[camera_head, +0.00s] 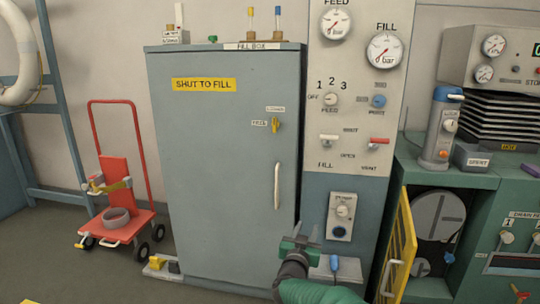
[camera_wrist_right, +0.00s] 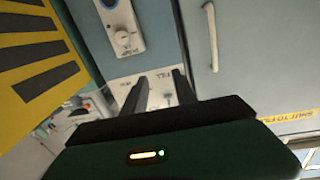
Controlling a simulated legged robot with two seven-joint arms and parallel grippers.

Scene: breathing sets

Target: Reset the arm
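My right gripper (camera_head: 301,243) is at the bottom centre of the head view, at the end of my green and black right arm. It is in front of the lower right edge of the grey fill box cabinet (camera_head: 215,160). In the right wrist view its two dark fingers (camera_wrist_right: 161,82) stand apart with nothing seen between them. The cabinet door is shut, with a white handle (camera_head: 277,186) and a small yellow latch (camera_head: 275,125). My left gripper is in neither view.
A gauge panel (camera_head: 350,120) stands right of the cabinet. A yellow striped gate (camera_head: 398,250) stands open by the green bench (camera_head: 450,178), which holds a grey-blue cylinder unit (camera_head: 440,130). A red hand trolley (camera_head: 118,225) stands on the floor at left.

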